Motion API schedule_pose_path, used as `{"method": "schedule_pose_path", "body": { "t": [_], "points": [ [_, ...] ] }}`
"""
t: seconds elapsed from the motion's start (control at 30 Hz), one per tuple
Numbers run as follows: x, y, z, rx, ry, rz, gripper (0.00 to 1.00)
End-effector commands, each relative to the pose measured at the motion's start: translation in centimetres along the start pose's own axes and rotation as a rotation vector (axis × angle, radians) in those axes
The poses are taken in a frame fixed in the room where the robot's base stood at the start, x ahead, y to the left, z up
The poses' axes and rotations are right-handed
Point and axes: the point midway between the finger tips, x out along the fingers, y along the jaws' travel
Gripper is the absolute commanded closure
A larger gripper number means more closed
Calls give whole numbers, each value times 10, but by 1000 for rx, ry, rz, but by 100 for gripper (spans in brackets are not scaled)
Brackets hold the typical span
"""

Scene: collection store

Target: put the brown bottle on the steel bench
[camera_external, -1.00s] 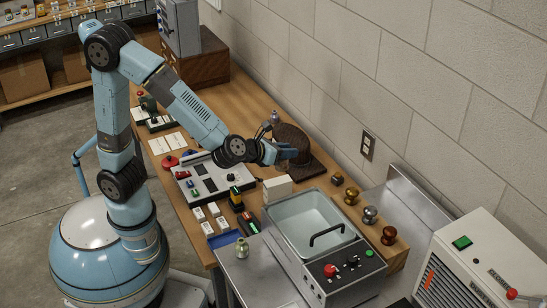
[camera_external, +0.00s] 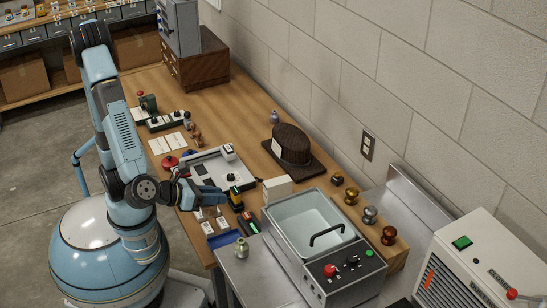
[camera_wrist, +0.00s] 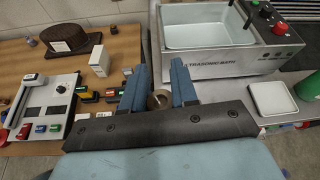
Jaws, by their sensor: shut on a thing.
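My gripper (camera_external: 212,194) is over the near edge of the wooden bench, beside the grey control box. In the wrist view my gripper (camera_wrist: 160,88) has its two blue fingers on either side of a small tan-brown round thing (camera_wrist: 157,101), seemingly the brown bottle. Only its top part shows, and the outside view hides it. The steel bench (camera_external: 255,278) is to the right of my gripper, around the ultrasonic bath; its surface also shows in the wrist view (camera_wrist: 215,86).
The ultrasonic bath (camera_external: 325,270) takes up much of the steel bench. In the wrist view a white tray (camera_wrist: 272,99) lies at right. A brown hat (camera_external: 290,143) and white box (camera_external: 277,188) stand behind.

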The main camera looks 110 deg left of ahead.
Motion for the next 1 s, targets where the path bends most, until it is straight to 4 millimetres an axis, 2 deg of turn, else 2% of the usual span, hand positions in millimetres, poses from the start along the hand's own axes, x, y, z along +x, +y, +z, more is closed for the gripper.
{"method": "schedule_pose_path", "body": {
  "t": [0.03,0.23,0.4,0.83,1.0],
  "points": [
    [-7,0,-3,3,0,-7,100],
    [7,5,-31,6,0,-2,100],
    [14,7,-44,5,0,-2,100],
    [17,-2,-44,232,-9,-11,100],
    [32,-18,-50,245,-9,-11,100]
  ]
}}
